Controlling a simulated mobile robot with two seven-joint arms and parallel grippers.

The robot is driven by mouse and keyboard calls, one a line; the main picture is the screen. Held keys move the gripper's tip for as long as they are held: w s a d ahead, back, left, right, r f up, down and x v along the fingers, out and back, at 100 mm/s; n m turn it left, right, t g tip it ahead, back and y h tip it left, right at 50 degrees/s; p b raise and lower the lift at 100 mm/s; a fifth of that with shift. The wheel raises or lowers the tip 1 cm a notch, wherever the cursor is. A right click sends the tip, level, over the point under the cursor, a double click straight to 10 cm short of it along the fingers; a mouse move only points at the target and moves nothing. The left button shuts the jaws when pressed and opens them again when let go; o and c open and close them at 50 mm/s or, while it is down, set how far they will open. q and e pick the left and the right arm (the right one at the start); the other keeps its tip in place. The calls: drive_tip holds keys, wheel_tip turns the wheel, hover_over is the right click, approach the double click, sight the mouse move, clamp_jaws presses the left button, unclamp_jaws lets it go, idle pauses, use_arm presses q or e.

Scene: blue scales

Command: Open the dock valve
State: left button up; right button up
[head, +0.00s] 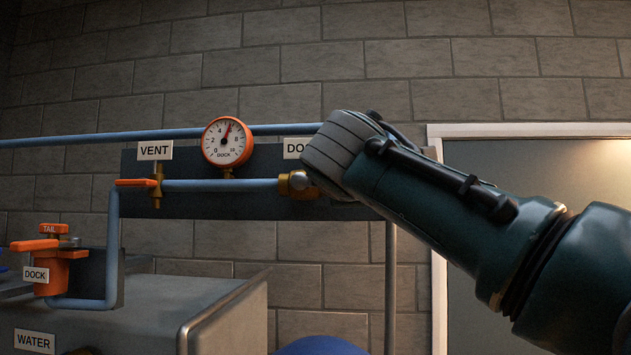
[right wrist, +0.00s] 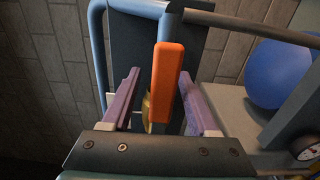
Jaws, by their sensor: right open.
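The dock valve shows in the head view as a brass body (head: 288,184) at the right end of the light blue pipe, under a partly covered "DO..." sign (head: 298,148). My right arm hides its handle there. In the right wrist view, an orange lever handle (right wrist: 168,85) with brass behind it lies between the purple fingers of my right gripper (right wrist: 158,74). The fingers are open, one on each side, with a gap on the left; the right finger is closer to the handle. My left gripper is in neither view.
A gauge (head: 227,142) and a vent valve with a level orange handle (head: 136,183) sit left along the panel. Another orange valve labelled DOCK (head: 50,268) is at lower left by a grey tank (head: 225,310). A blue rounded object (right wrist: 278,75) is at right in the wrist view.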

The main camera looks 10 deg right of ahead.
drive_tip(key=b+v, duration=0.6)
drive_tip(key=v, duration=0.3)
drive_tip(key=shift+d+f, duration=0.1)
drive_tip(key=s+d+f+m+g+y+p, duration=0.25)
drive_tip(key=s+f+g, duration=0.2)
drive_tip(key=f, duration=0.85)
drive_tip(key=s+d+f+m+g+y+p, duration=0.1)
drive_tip(key=s+d+f+m+g, duration=0.4)
drive_tip(key=f, duration=0.8)
drive_tip(key=s+f+m+g+p, duration=0.1)
drive_tip(key=s+f+m, duration=0.1)
drive_tip(key=s, duration=0.6)
drive_tip(key=s+d+f+m+g+p, duration=0.1)
drive_tip(key=s+f, duration=0.3)
drive_tip(key=s, duration=0.4)
drive_tip(key=s+f+m+g+y+p, duration=0.1)
drive_tip(key=s+f+m+g, duration=0.1)
drive_tip(key=s, duration=0.7)
drive_tip(key=shift+d+f+m, duration=0.3)
drive_tip(key=shift+f+m, duration=0.15)
drive_tip(key=shift+f, duration=0.45)
